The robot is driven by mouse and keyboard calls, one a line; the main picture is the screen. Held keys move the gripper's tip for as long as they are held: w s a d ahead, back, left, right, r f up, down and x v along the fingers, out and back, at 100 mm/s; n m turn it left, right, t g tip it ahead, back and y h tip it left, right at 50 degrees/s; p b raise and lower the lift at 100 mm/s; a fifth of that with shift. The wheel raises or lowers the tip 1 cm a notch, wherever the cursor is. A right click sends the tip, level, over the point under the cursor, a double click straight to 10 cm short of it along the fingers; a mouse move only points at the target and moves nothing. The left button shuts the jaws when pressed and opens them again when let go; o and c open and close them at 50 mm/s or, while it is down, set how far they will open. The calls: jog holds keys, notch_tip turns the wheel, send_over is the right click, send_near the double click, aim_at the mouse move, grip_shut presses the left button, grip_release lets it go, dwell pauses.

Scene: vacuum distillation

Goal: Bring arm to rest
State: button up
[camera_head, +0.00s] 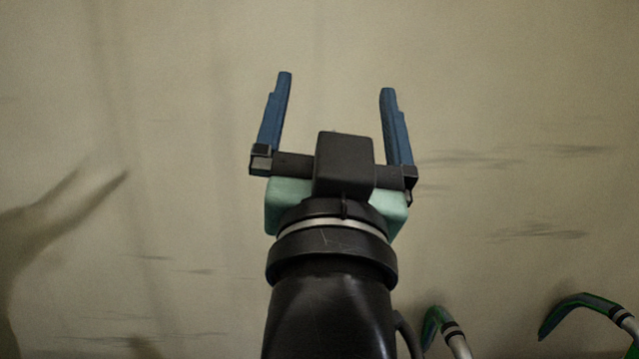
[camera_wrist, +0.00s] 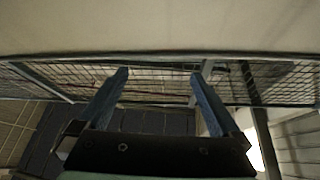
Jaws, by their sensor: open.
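My gripper (camera_head: 335,82) is raised in front of a plain beige surface in the head view. Its two blue fingers stand wide apart with nothing between them. In the wrist view my gripper (camera_wrist: 158,74) also shows open and empty, its fingers reaching toward a wire mesh structure. My dark arm runs down to the lower edge of the head view. No other task object shows.
Two curved green-edged parts, one at lower middle (camera_head: 436,322) and one at lower right (camera_head: 585,303), show in the head view. The wire mesh (camera_wrist: 150,82) spans the wrist view below a pale surface (camera_wrist: 150,25). The area around the fingers looks free.

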jog(key=s+a+r+n+t+y+p, duration=0.1)
jog(key=s+a+r+n+t+p, duration=0.2)
jog(key=s+r, duration=0.65)
notch_tip(320, 180, up, 16)
jog(key=d+p, duration=0.1)
jog(key=p, duration=1.5)
jog(key=shift+w+d, duration=0.25)
